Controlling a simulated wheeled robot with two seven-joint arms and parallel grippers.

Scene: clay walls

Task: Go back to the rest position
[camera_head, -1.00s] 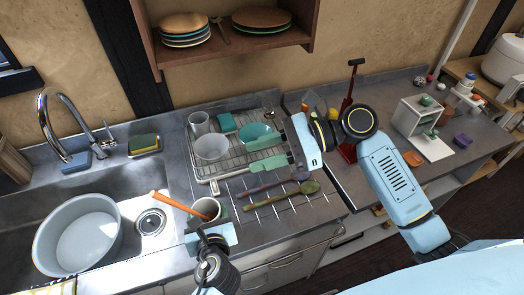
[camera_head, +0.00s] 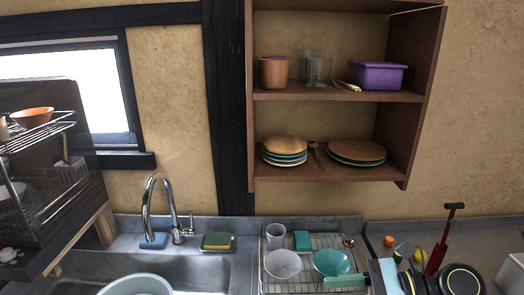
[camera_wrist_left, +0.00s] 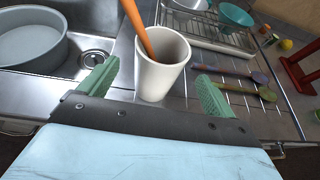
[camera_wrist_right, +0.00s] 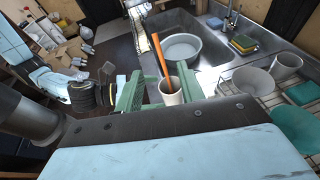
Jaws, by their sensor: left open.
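My left gripper (camera_wrist_left: 158,72) is open in the left wrist view. A white cup (camera_wrist_left: 163,78) with an orange-handled utensil (camera_wrist_left: 138,28) in it stands between its fingers, with gaps on both sides. The left gripper is outside the head view. My right gripper (camera_wrist_right: 160,72) is open and empty in the right wrist view, above the counter. The cup (camera_wrist_right: 172,98) shows beyond its fingers, apart from them. In the head view only a green finger of the right gripper (camera_head: 345,281) shows, at the bottom edge over the dish rack.
A dish rack (camera_head: 291,242) holds a glass, bowls and a sponge. The sink has a grey basin (camera_head: 137,285) and a tap (camera_head: 150,205). A wall shelf (camera_head: 335,96) with plates hangs above. A dark cabinet (camera_head: 85,125) stands at left. A red-handled tool (camera_head: 444,240) is at right.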

